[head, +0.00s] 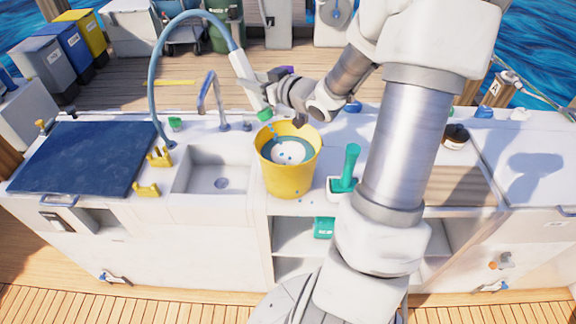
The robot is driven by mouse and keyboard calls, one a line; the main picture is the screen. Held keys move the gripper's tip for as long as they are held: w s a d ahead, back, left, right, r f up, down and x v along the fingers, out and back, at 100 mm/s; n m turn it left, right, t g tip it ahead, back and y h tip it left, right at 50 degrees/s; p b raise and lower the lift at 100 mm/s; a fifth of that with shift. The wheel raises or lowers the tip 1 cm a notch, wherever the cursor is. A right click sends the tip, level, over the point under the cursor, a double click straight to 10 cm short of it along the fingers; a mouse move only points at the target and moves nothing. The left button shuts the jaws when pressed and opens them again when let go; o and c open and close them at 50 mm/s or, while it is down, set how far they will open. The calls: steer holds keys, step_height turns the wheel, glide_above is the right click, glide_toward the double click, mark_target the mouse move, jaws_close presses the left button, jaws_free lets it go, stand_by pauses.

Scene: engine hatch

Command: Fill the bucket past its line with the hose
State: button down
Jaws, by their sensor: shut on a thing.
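The yellow bucket (288,182) stands upright on the white counter, right of the sink. Teal water with a white patch in its middle shows inside it, below the rim. A fill line cannot be made out. The blue hose (153,85) rises from the counter behind the sink, arches over and ends in a white nozzle (243,70) with a green tip. My gripper (262,88) is shut on the nozzle, holding it tilted down above the bucket's back left rim. Blue drops fall from the tip into the bucket. The fingers are small and partly hidden.
The sink (218,182) with its grey tap (210,92) is left of the bucket. Yellow fittings (158,157) stand by the sink's left edge. A green-handled brush (348,165) stands in a white holder close right of the bucket. A dark blue panel (80,160) covers the counter's left end.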

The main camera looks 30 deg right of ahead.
steer(key=shift+a, duration=0.1)
steer(key=s+a+r+b, duration=0.1)
steer(key=s+a, duration=0.1)
steer(key=a, duration=0.7)
steer(key=s+a+r+b, duration=0.2)
steer(key=a, duration=0.8)
steer(key=shift+s+a, duration=0.15)
steer(key=shift+s, duration=0.2)
steer(key=shift+w, duration=0.15)
